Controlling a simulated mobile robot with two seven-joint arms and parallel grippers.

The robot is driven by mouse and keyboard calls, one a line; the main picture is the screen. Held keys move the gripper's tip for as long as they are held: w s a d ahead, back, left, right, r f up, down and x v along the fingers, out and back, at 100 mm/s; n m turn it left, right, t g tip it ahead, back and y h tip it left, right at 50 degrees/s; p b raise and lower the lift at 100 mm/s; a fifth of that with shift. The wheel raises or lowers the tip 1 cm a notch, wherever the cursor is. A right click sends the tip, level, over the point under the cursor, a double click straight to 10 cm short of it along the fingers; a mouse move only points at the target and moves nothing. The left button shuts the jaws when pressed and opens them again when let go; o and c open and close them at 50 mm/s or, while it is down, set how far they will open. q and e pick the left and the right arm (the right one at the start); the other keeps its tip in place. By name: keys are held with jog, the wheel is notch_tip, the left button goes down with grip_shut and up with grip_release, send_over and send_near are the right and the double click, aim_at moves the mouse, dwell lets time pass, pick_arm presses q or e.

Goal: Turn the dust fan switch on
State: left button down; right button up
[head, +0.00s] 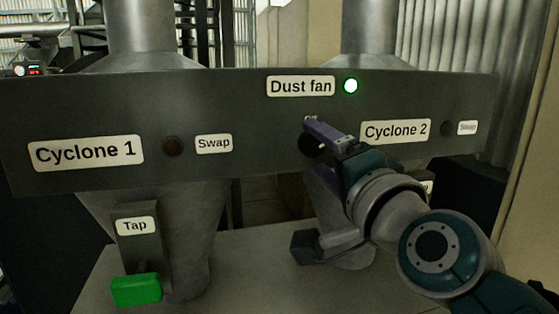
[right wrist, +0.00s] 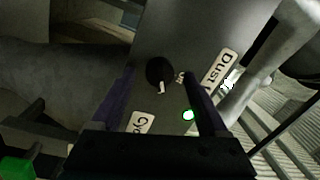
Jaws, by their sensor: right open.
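The dust fan switch is a round black knob with a pale pointer, in the right wrist view (right wrist: 158,71), mounted on the grey panel (head: 230,95). In the head view my right gripper partly covers it. The "Dust fan" label (head: 300,86) sits above it, and the round lamp (head: 351,86) beside the label glows green. My right gripper (head: 312,128) is open at the panel. In the right wrist view its two fingers reach toward the panel, with the knob showing between them. I cannot tell whether they touch it. My left gripper is not in view.
"Cyclone 1" (head: 86,152) and "Cyclone 2" (head: 395,131) labels, each with a dark lamp and a "Swap" label, are on the same panel. Below left is a "Tap" plate (head: 135,226) with a green handle (head: 136,290). Metal cyclone cones (head: 190,235) stand behind the panel.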

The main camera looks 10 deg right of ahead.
jog(key=s+b, duration=0.1)
jog(key=s, duration=0.8)
jog(key=shift+s+d+f, duration=0.2)
jog(key=shift+d+f, duration=0.1)
jog(key=shift+d, duration=0.05)
jog(key=s+a+f+n+g+y, duration=0.2)
jog(key=s+a+f+n+g, duration=0.1)
jog(key=s+f+n+g, duration=0.65)
jog(key=s+d+f+n+g+h, duration=0.2)
jog(key=s+d+f+n+g, duration=0.1)
jog(key=s, duration=0.4)
jog(key=s+d+f+n+g+h, duration=0.1)
jog(key=s+d+f+n+g, duration=0.25)
jog(key=s, duration=0.35)
notch_tip(320, 180, up, 31)
jog(key=a+p, duration=0.1)
jog(key=p, duration=3.1)
jog(key=shift+w+t, duration=0.4)
